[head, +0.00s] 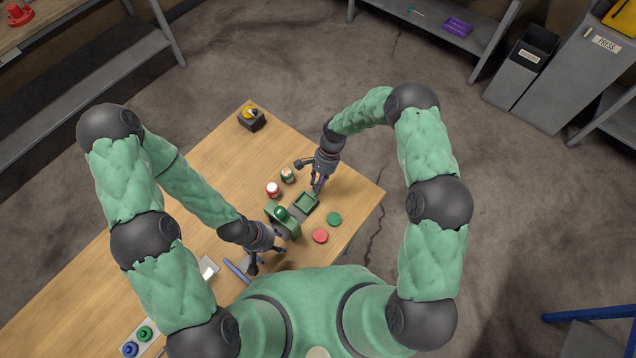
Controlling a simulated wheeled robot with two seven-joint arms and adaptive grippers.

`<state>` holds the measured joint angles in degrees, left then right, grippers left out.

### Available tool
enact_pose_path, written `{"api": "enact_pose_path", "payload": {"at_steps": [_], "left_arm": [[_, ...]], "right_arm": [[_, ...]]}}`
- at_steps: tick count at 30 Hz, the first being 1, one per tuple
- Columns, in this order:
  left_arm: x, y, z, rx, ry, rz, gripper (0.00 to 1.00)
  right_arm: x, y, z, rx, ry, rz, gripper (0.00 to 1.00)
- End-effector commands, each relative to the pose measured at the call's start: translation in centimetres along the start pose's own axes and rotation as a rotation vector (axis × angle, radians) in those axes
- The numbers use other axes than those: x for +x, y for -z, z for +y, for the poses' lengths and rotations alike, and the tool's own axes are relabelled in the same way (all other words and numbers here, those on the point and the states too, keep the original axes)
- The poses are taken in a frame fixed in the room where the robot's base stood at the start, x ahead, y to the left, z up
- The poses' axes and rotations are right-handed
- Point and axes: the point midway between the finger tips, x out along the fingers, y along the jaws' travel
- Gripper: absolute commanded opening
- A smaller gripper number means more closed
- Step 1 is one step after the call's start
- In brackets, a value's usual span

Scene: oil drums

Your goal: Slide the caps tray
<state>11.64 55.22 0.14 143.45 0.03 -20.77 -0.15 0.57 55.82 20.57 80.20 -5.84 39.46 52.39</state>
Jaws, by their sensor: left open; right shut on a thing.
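The caps tray (300,211) is a small, shallow green square tray on the wooden table, right of the middle of the head view. My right gripper (317,188) reaches down at its far edge and is shut on its rim. A green cap (334,219) and a red cap (320,236) lie flat on the table to the right and near side of the tray. My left gripper (266,263) is open and empty near the table's near edge, to the lower left of the tray, apart from it.
A green device (281,214) stands just left of the tray. Two small drums, one red and white (273,190) and one dark (288,176), stand beyond it. A black and yellow item (251,118) sits at the far corner. The table's right corner is clear.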

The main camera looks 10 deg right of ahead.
Motion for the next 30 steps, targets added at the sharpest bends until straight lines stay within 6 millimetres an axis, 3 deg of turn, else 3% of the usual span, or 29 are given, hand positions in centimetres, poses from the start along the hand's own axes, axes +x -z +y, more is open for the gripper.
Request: {"api": "enact_pose_path", "payload": {"at_steps": [3, 4, 6, 19, 23, 30], "left_arm": [[0.0, 0.0, 0.0, 0.001, 0.000, 0.001, 0.46], [0.0, 0.0, 0.0, 0.001, 0.000, 0.001, 0.46], [0.0, 0.0, 0.0, 0.001, 0.000, 0.001, 0.46], [0.0, 0.0, 0.0, 0.001, 0.000, 0.001, 0.46], [0.0, 0.0, 0.0, 0.001, 0.000, 0.001, 0.46], [0.0, 0.0, 0.0, 0.001, 0.000, 0.001, 0.46]], "right_arm": [[-0.2, 0.3, -0.3, 0.001, 0.010, 0.008, 0.00], [-0.2, 0.4, -0.3, 0.002, 0.010, 0.009, 0.29], [-0.2, 0.4, -0.3, 0.002, 0.010, 0.009, 0.48], [-0.7, 0.2, -0.2, 0.001, 0.006, 0.005, 0.48], [-2.4, 0.3, -0.2, 0.001, 0.008, 0.007, 0.48], [-7.2, 0.3, -0.2, 0.001, 0.009, 0.007, 0.48]]}}
